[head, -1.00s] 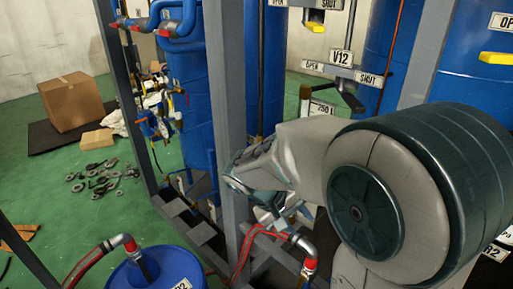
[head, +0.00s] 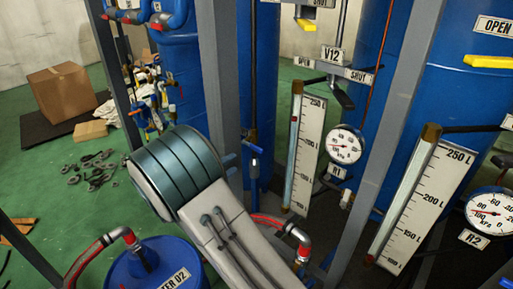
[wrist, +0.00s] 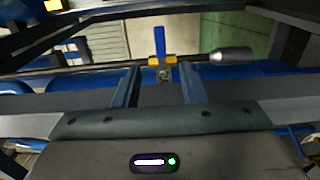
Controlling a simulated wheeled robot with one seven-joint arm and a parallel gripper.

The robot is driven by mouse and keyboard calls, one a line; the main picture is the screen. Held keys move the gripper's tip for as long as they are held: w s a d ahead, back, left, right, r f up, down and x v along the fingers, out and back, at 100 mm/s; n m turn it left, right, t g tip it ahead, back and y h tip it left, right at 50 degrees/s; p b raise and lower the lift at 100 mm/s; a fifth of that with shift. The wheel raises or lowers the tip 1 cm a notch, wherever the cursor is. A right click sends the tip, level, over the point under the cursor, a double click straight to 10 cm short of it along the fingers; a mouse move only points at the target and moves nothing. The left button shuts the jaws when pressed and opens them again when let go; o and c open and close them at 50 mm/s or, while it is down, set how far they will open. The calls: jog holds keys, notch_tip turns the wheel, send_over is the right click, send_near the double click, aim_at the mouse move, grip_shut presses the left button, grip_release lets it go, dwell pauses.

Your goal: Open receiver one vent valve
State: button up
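In the wrist view my gripper (wrist: 159,70) is open, with its two fingers apart and nothing held between them. A small valve with an upright blue handle (wrist: 160,40) and a yellow body (wrist: 161,62) sits on a horizontal pipe just beyond the fingertips, roughly centred between them. No label on this valve is readable, so I cannot tell if it is receiver one's vent valve. In the head view an R1 tag (head: 337,171) hangs under a round gauge (head: 345,144), beside a volume scale (head: 305,150). My arm fills the lower middle there.
A grey cylinder (wrist: 231,56) ends the pipe to the right of the valve. In the head view are the V12 sign (head: 332,54), an R2 gauge (head: 490,212), grey frame posts (head: 218,75) and a blue drum (head: 150,268).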

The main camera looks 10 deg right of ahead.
aim_at(255, 149)
jog(key=p+x, duration=0.3)
jog(key=x, duration=0.9)
jog(key=shift+d, duration=0.1)
grip_shut()
